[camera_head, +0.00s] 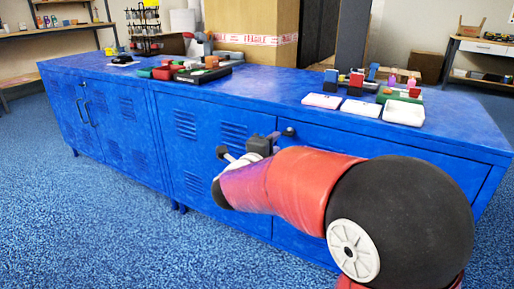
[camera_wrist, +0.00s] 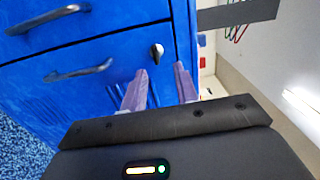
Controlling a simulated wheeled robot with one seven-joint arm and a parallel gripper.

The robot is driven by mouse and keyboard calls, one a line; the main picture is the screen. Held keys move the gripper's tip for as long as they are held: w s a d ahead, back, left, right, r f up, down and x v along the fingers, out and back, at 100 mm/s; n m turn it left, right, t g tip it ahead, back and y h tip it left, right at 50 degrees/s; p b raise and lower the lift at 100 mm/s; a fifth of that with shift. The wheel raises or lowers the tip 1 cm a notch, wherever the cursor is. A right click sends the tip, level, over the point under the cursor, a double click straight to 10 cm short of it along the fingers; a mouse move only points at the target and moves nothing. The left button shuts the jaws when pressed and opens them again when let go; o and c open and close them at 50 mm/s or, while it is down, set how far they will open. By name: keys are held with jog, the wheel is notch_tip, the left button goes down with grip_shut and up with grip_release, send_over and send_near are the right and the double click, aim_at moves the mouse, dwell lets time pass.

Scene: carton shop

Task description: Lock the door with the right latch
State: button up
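The blue cabinet (camera_head: 130,88) has doors in its front. A dark round latch knob (camera_head: 290,131) sits on the front, just right of my gripper (camera_head: 250,147) in the head view. In the wrist view, a latch with a metallic face (camera_wrist: 156,53) stands on the blue front, just beyond the gap between the two purple fingertips. My gripper (camera_wrist: 161,69) is open, with nothing between its fingers. I cannot tell which head-view knob this latch is. My arm hides part of the right door.
Two grey bar handles, one near (camera_wrist: 80,70) and one farther (camera_wrist: 46,18), stick out from the blue front. White trays (camera_head: 404,112) and small coloured blocks stand on the cabinet top, with a large carton (camera_head: 250,35) behind. Blue carpet (camera_head: 80,215) is clear in front.

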aim_at(286, 135)
jog(key=shift+m+h, duration=0.4)
jog(key=shift+h, duration=0.1)
jog(key=x, duration=0.5)
jog(key=f+x, duration=0.1)
jog(key=x, duration=0.1)
jog(key=shift+w+d, duration=0.15)
jog(key=shift+w, duration=0.1)
grip_shut()
